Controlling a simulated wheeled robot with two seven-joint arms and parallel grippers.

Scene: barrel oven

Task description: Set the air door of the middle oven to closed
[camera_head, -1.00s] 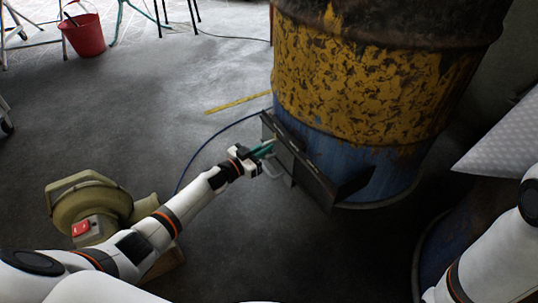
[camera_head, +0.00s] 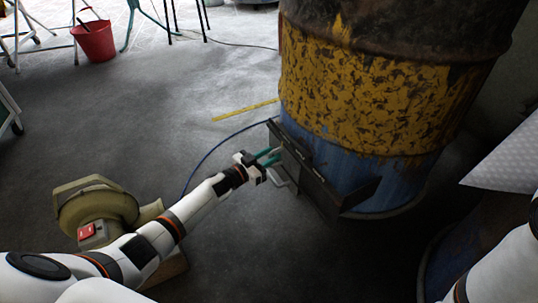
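The middle oven (camera_head: 370,90) is a large rusty barrel, yellow above and blue at its base. A dark metal air door (camera_head: 313,183) with a frame sits low on its front left side. A light bent handle (camera_head: 280,178) sticks out from the door's left part. My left gripper (camera_head: 270,158) is at the door's left end, just above the handle. Its two green fingers are spread apart, with nothing visible between them. I cannot tell whether the fingertips touch the door. My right arm shows at the right edge; its gripper is out of view.
A beige blower (camera_head: 95,212) with a red switch stands at the lower left beside my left arm. A blue cable (camera_head: 215,150) runs along the floor to the oven. Another blue barrel (camera_head: 470,245) is at the lower right. A red bucket (camera_head: 95,42) stands far left.

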